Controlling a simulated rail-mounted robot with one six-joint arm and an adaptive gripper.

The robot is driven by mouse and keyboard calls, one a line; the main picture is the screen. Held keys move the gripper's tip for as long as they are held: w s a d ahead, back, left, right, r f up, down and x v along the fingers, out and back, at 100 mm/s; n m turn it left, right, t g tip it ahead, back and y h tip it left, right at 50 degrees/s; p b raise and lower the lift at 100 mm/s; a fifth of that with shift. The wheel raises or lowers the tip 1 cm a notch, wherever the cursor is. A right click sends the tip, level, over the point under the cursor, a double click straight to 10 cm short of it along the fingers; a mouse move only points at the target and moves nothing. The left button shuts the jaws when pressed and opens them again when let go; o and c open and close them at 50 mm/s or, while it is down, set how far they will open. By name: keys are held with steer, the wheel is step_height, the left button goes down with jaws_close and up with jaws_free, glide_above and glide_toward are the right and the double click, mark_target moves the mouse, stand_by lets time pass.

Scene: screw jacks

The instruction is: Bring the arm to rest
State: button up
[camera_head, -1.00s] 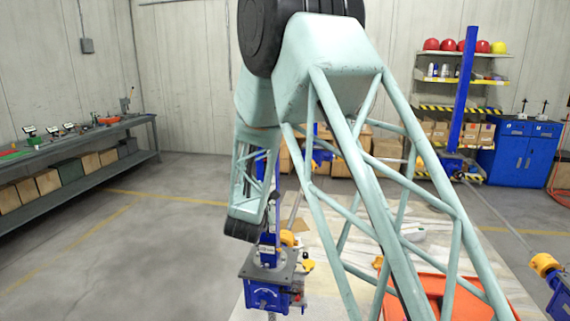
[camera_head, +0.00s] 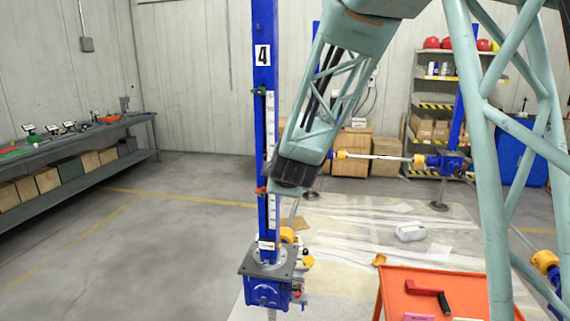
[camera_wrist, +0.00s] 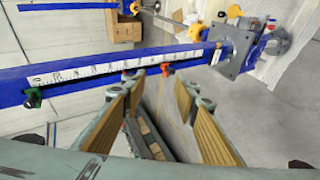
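My gripper (camera_wrist: 160,84) is open in the wrist view, its two ribbed tan pads apart with nothing held between them. The blue screw jack column marked 4 (camera_head: 264,70) stands upright left of my forearm in the head view. The column crosses the wrist view (camera_wrist: 110,68) just beyond my fingertips; I cannot tell whether they touch. It carries a white scale with a green marker (camera_wrist: 32,97) and a red marker (camera_wrist: 167,69). Its blue gearbox (camera_head: 266,290) sits at the base under a grey plate. In the head view my fingers are hidden behind my wrist.
An orange table (camera_head: 450,283) with a red-handled tool (camera_head: 424,288) stands at lower right. Another blue jack (camera_head: 447,162) with a shaft stands behind. A workbench (camera_head: 80,145) runs along the left wall. The floor between bench and column is clear.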

steer(key=s+d+r+m+g+b, duration=0.15)
steer(key=s+d+m, duration=0.3)
steer(key=s, duration=0.75)
steer(key=s+d+r+m+g+b, duration=0.1)
steer(key=s+d+r+m+g, duration=0.15)
steer(key=s+d, duration=0.65)
steer(key=s+d+f+m+g+b, duration=0.1)
steer(key=s+d+f+m, duration=0.1)
steer(key=s, duration=1)
steer(key=s+d+f+m+g+h+b, duration=0.1)
steer(key=s+d+m, duration=0.3)
steer(key=s, duration=0.8)
steer(key=s+d+f+m+g+b, duration=0.1)
steer(key=s+d+f+m+g, duration=0.1)
steer(key=s, duration=1.1)
steer(key=shift+d+f+m, duration=0.4)
steer(key=shift+d+m, duration=0.2)
steer(key=shift+m, duration=0.4)
